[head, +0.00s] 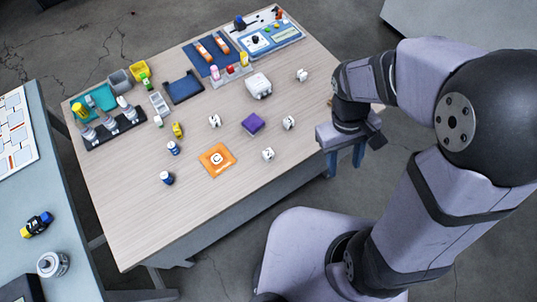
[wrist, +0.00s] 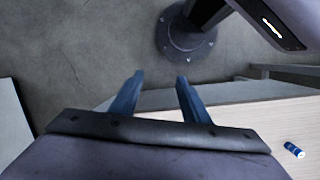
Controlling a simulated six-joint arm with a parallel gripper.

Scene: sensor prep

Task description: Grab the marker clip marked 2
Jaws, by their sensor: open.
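Several small white clips with dark marks stand on the wooden table: one left of centre (head: 214,121), one near the front edge (head: 268,154), one right of the purple block (head: 289,123) and one farther back (head: 302,75). Their marks are too small for me to tell surely which reads 2. My gripper (head: 344,166) is open and empty, off the table's right front edge, to the right of the clips. In the wrist view its two blue fingers (wrist: 160,82) are spread apart with nothing between them. No clip shows there.
A purple block (head: 253,123) and an orange pad (head: 217,159) lie among the clips. A white box (head: 258,86) stands behind them. Trays and bottles fill the back and left. The table's front strip is clear. A blue-and-white cylinder (wrist: 294,150) shows in the wrist view.

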